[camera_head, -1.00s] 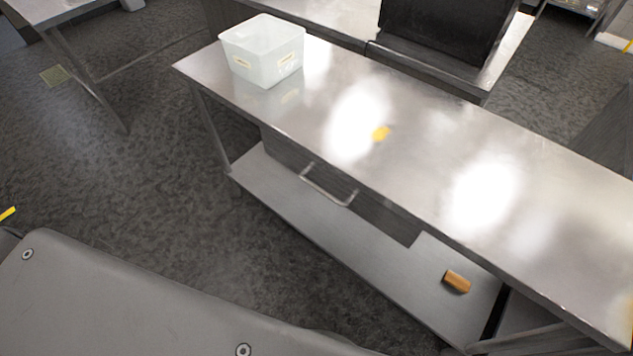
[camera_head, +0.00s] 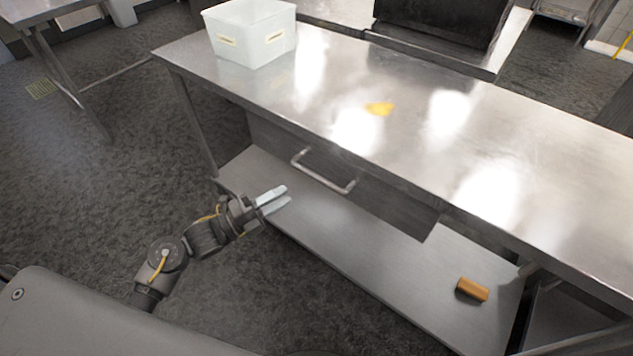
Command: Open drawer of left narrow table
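A narrow steel table (camera_head: 440,140) runs from the upper left to the lower right in the head view. Under its top is a drawer (camera_head: 385,203) with a bar handle (camera_head: 322,176); the drawer looks closed. My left gripper (camera_head: 278,200) is in front of the table, to the lower left of the handle and apart from it. Its two pale fingers point right, with a gap between them, and hold nothing. My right gripper is not in view.
A white plastic bin (camera_head: 250,35) stands on the table's left end. An orange-brown block (camera_head: 472,290) lies on the lower shelf (camera_head: 400,270). Open floor (camera_head: 100,200) lies to the left.

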